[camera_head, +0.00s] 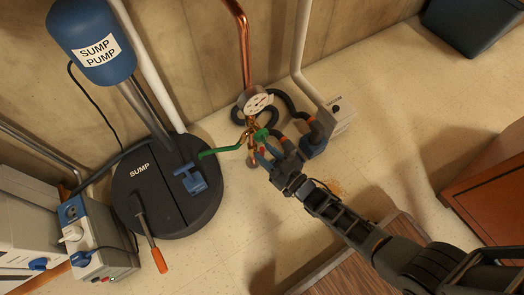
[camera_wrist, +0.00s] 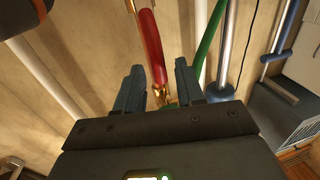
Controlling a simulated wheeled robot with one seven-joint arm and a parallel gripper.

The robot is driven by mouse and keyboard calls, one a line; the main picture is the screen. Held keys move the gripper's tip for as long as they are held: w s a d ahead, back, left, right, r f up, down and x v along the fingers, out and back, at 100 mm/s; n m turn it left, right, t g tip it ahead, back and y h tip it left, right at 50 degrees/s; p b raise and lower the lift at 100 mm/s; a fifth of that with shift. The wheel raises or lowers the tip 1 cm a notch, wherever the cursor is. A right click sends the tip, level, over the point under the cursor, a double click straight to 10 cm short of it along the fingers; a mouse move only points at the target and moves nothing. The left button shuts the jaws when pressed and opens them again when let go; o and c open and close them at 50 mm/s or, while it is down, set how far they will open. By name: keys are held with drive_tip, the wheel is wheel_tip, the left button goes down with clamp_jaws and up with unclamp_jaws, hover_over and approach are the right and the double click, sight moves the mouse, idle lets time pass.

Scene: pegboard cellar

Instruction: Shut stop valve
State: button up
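The brass valve fittings (camera_head: 252,131) stand on a copper pipe below a round dial gauge (camera_head: 257,100). A green lever (camera_head: 222,151) sticks out to the left from them; it shows in the wrist view (camera_wrist: 208,40), right of my fingers. In the wrist view a red lever or sleeve (camera_wrist: 151,45) with a brass end (camera_wrist: 160,93) lies between my two fingers. My gripper (camera_head: 268,153) is at the fittings, and in the wrist view (camera_wrist: 158,68) its fingers are apart. I cannot tell whether a finger touches the red part. Which handle belongs to the stop valve is not labelled.
A black sump lid (camera_head: 140,195) with a blue fitting (camera_head: 190,178) and an orange-handled tool (camera_head: 157,258) lies left. The blue sump pump (camera_head: 92,45) stands behind it. Black hoses (camera_head: 284,103) and a grey pipe crowd the right of the fittings.

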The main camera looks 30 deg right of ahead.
drive_tip(key=shift+w+a, duration=0.2)
drive_tip(key=shift+w, duration=0.9)
clamp_jaws()
